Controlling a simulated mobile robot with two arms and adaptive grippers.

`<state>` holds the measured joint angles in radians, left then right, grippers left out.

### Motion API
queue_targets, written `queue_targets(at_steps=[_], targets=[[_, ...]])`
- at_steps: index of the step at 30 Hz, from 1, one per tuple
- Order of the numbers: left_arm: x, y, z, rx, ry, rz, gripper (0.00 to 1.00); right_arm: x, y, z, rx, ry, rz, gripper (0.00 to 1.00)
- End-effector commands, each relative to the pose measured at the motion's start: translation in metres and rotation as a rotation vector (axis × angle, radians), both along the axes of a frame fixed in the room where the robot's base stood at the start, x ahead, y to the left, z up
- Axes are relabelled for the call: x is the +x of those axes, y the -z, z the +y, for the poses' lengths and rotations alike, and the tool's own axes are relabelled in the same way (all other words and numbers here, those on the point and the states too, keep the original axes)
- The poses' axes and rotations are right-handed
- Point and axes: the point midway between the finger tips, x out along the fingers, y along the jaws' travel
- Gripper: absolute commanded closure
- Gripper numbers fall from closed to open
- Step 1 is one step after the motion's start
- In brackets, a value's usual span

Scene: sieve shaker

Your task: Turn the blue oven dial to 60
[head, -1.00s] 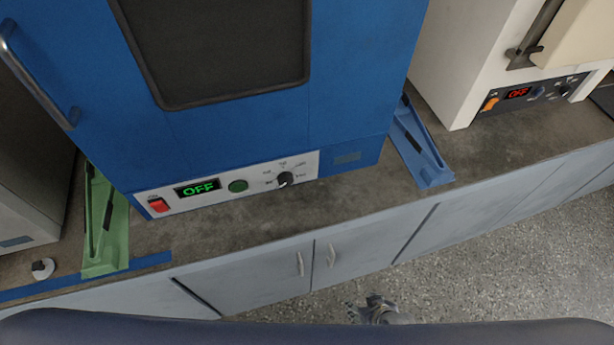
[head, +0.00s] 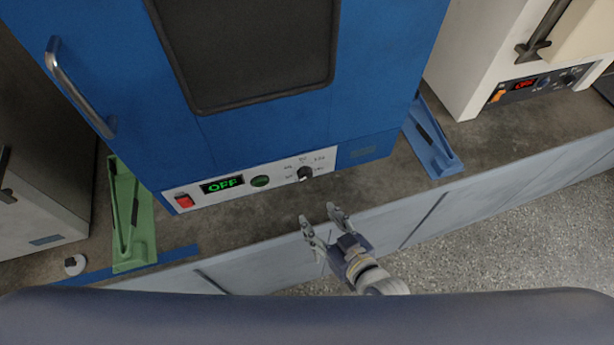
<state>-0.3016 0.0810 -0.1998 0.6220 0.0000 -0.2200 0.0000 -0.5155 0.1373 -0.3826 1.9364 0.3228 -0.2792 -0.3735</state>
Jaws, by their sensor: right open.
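The blue oven (head: 270,125) stands on the bench with its door shut. Its white control panel (head: 225,188) carries a red switch (head: 184,201), a green display (head: 222,184) reading OFF, a green button (head: 260,181) and a black dial (head: 305,173) with a scale around it. The scale numbers are too small to read. My right gripper (head: 321,221) is open and empty, in front of the bench edge, below and slightly right of the dial, apart from it. My left gripper is not in view.
A small white knob-like object (head: 75,265) sits at far left. A white oven (head: 480,60) stands at right. The bench strip (head: 260,215) before the panel is clear.

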Motion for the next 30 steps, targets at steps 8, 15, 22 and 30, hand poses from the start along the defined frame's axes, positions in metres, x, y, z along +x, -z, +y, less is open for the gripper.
queue_targets(at_steps=[8,15,22,30], targets=[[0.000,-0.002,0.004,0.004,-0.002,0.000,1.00,0.003,-0.018,0.012,0.097,0.100,-0.272,0.49],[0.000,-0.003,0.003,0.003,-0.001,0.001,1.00,-0.002,-0.027,0.003,0.118,0.187,-0.390,0.49],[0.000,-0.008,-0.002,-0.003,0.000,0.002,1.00,0.016,-0.030,0.007,0.119,0.200,-0.409,0.49],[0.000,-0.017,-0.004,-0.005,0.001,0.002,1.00,0.064,-0.030,0.023,0.119,0.199,-0.407,0.49]])
